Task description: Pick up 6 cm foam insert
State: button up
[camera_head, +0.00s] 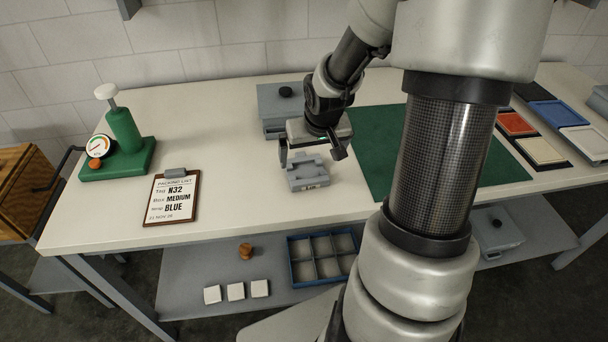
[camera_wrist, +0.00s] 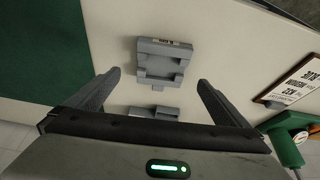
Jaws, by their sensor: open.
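A grey foam insert (camera_head: 308,177) with a cut-out middle and a small label on its front face lies on the white table. In the wrist view the insert (camera_wrist: 163,66) lies ahead of the fingertips, roughly centred between them and not touched; its label is too small to read. A smaller grey piece (camera_wrist: 153,112) shows nearer to the gripper, between the fingers; I cannot tell whether it is separate. My gripper (camera_head: 312,152) is open and empty, above and just behind the insert. Its two fingers (camera_wrist: 158,83) stand wide apart.
A grey box (camera_head: 270,103) with a black knob stands behind my gripper. A green mat (camera_head: 375,150) lies to the right. A packing list clipboard (camera_head: 173,198) and a green press with a gauge (camera_head: 123,135) are left. The table between is clear.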

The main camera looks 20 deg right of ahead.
aim_at(306, 171)
jog(key=x, duration=0.2)
jog(key=shift+w+f, duration=0.2)
jog(key=shift+f, duration=0.15)
jog(key=b+x, duration=0.2)
jog(key=x, duration=0.3)
jog(key=shift+w+a, duration=0.1)
jog(key=c, duration=1)
